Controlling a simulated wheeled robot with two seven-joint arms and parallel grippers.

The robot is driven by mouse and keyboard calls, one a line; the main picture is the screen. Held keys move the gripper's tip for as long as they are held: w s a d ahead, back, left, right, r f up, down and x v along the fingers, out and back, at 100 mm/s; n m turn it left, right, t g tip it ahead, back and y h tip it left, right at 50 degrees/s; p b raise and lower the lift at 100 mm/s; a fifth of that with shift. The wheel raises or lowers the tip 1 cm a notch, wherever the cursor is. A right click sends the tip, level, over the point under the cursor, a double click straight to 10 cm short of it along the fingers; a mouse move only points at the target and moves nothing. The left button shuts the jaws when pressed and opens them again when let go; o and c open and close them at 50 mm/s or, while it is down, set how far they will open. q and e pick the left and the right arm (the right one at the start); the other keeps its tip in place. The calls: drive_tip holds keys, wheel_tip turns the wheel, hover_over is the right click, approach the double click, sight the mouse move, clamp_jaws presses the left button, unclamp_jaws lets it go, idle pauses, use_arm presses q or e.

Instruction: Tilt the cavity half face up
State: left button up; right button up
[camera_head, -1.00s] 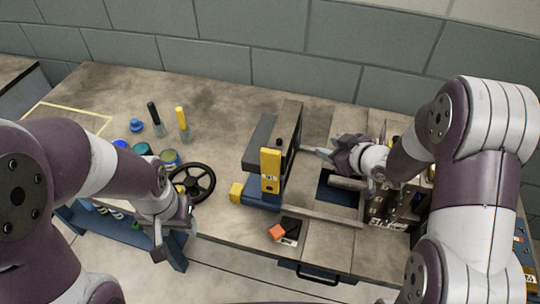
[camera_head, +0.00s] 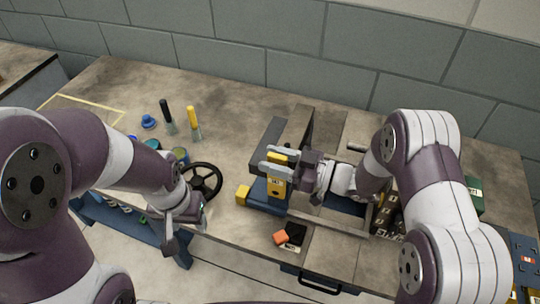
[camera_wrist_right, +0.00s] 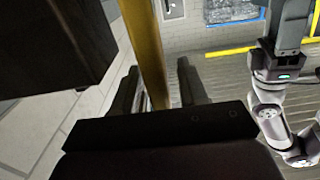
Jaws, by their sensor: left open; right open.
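The mould block (camera_head: 268,142), dark grey with a tall dark plate, stands upright on a blue base (camera_head: 262,200). I cannot tell for certain which part is the cavity half. A labelled yellow bar (camera_head: 277,186) rises at its front. My right gripper (camera_head: 272,161) is open, its fingers on either side of the bar's upper end; contact is unclear. In the right wrist view the yellow bar (camera_wrist_right: 148,55) passes between the dark fingers (camera_wrist_right: 160,92). My left gripper (camera_head: 182,232) is open and empty, low by the bench's front edge, near the black handwheel (camera_head: 202,181).
An orange piece (camera_head: 280,238) lies on the bench front beside a black item. A yellow block (camera_head: 242,195) sits left of the base. Black-topped and yellow-topped tools (camera_head: 193,118) stand at the back left. Dark blocks crowd the right.

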drive_tip(key=shift+w+a, duration=0.15)
drive_tip(key=shift+a, duration=0.4)
clamp_jaws()
